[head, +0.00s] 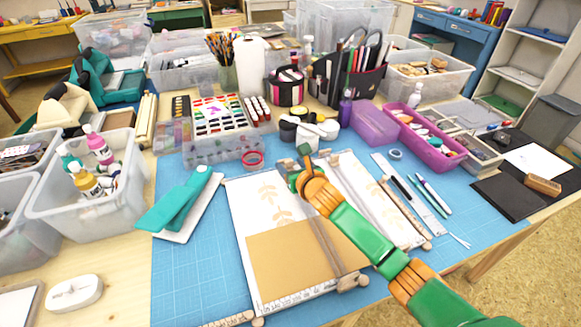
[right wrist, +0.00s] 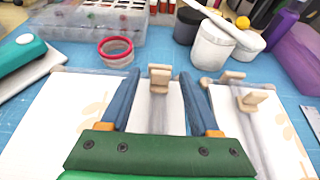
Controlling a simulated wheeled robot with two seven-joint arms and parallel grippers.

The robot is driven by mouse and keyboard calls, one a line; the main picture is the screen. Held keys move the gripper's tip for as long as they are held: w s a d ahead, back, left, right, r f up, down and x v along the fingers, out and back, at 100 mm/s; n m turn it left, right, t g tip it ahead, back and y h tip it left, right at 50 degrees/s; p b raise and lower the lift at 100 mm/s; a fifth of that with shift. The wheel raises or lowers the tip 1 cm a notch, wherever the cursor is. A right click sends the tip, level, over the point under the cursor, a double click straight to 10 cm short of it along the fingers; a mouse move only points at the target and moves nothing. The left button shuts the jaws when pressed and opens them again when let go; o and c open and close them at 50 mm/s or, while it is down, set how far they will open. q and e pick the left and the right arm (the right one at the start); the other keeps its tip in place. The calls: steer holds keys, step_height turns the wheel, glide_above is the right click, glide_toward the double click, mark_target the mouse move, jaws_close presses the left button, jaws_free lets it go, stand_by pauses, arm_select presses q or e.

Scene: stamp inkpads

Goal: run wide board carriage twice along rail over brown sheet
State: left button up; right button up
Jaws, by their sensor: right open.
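The wide board (head: 236,215) lies on the blue mat, with a white leaf-printed sheet on its far part and the brown sheet (head: 290,255) on its near part. Its rail (head: 326,245) runs lengthwise near the board's right side. My right gripper (head: 306,160) is over the far end of this rail, partly hiding it. In the right wrist view my right gripper (right wrist: 160,75) is open, and the wooden carriage (right wrist: 160,84) shows between its two blue fingers, with gaps at both sides. My left gripper is not in view.
A narrower board (head: 362,185) with its own rail and wooden carriage (right wrist: 253,100) lies close at the right. A teal stapler (head: 183,203) is at the left. A red tape ring (head: 253,159) and white pots (right wrist: 212,45) stand beyond the boards.

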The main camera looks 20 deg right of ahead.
steer(key=shift+w+f, duration=0.35)
steer(key=shift+w, duration=0.25)
steer(key=shift+s+r, duration=0.15)
jaws_close()
stand_by(0.9)
